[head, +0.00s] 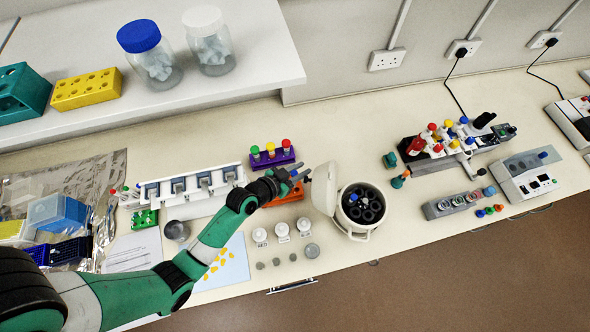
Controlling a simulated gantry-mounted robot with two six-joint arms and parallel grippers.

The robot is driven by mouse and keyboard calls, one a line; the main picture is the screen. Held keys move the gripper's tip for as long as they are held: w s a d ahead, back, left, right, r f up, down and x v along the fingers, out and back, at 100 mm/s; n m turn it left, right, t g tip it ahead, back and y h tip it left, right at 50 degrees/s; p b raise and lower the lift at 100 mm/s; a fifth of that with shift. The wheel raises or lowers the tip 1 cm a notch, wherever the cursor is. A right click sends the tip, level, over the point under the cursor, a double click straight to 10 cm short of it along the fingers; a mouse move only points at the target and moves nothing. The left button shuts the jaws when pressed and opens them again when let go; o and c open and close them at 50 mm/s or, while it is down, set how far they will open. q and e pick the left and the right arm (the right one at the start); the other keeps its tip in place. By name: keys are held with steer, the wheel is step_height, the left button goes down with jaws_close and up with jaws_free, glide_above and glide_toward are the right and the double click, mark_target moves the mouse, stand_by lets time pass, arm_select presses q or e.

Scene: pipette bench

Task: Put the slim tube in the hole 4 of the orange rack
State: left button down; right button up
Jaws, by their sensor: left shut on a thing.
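My left gripper (290,177) reaches in from the left over the orange rack (297,192). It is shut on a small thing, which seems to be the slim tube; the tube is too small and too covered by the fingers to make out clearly. The orange rack stands on the bench, left of the white centrifuge. The gripper and wrist cover much of the rack, and its holes and their numbers cannot be read. I cannot tell whether the held thing touches the rack. My right gripper is not in view.
A purple rack (272,164) with coloured-cap tubes stands just behind. The open-lidded white centrifuge (358,227) is close on the right. White-lidded jars (282,229) stand in front. A white rack (175,189) is to the left. Bench right of the centrifuge has free room.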

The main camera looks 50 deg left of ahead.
arm_select(q)
steer(key=shift+w+a+m+h, duration=0.1)
steer(key=shift+w+m+h, duration=0.3)
steer(key=shift+w, duration=0.4)
step_height(320, 180, down, 9)
steer(key=b, duration=0.8)
steer(key=shift+r, duration=0.15)
steer(key=shift+f+b, duration=1.1)
steer(key=shift+b, duration=0.1)
steer(key=c, duration=0.6)
jaws_free()
